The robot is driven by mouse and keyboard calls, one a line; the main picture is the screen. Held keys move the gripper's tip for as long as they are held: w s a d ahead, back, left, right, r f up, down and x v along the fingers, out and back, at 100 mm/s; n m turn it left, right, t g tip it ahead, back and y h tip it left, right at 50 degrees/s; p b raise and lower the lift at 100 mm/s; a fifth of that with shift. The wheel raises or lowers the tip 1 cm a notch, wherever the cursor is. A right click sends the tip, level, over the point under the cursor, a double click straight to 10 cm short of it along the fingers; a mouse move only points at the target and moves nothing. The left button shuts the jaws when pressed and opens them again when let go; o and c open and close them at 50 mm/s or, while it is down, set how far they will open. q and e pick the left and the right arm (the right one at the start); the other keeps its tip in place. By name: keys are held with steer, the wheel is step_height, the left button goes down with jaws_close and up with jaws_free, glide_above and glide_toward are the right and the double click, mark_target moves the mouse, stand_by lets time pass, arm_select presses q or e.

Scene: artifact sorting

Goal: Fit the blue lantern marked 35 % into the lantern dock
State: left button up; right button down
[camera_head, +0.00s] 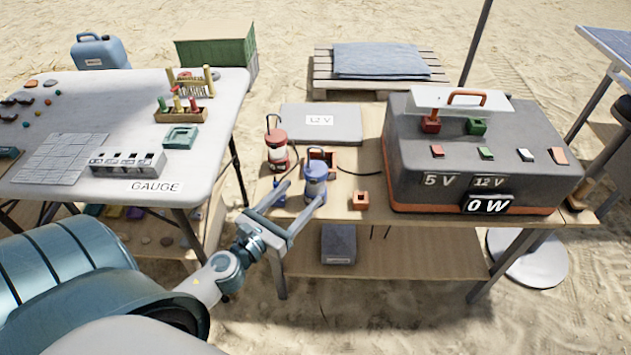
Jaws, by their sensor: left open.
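The blue lantern (316,182) stands upright on the wooden table, its handle up; its marking is too small to read. My left gripper (302,192) is open at the table's front left edge. Its right finger reaches the lantern's lower front and its left finger is to the lantern's left. I cannot tell whether they touch it. An orange open box (333,158), perhaps the lantern dock, is right behind the blue lantern and partly hidden by it. A red lantern (277,150) stands to the left behind. My right gripper is not in view.
A small orange socket block (360,201) sits right of the blue lantern. A small blue object (281,190) lies near the left fingertip. A grey power box (410,150) reading 0 W fills the table's right. A flat 12 V panel (340,129) lies behind. A gauge table (215,130) stands left.

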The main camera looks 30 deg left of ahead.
mark_target(309, 185)
arm_select(q)
steer(key=w+p, duration=0.1)
steer(key=w, duration=0.5)
steer(key=shift+w, duration=0.4)
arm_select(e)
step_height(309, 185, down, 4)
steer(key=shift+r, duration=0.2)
arm_select(q)
steer(key=shift+w+d, duration=0.1)
steer(key=shift+w, duration=0.4)
steer(key=w, duration=0.3)
steer(key=shift+d+r+p, duration=0.1)
steer(key=shift+r+p, duration=0.05)
steer(key=shift+p, duration=0.25)
steer(key=shift+w, duration=0.6)
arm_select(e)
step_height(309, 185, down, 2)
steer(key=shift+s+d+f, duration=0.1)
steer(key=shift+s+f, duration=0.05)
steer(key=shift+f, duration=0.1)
arm_select(q)
steer(key=c, duration=1.3)
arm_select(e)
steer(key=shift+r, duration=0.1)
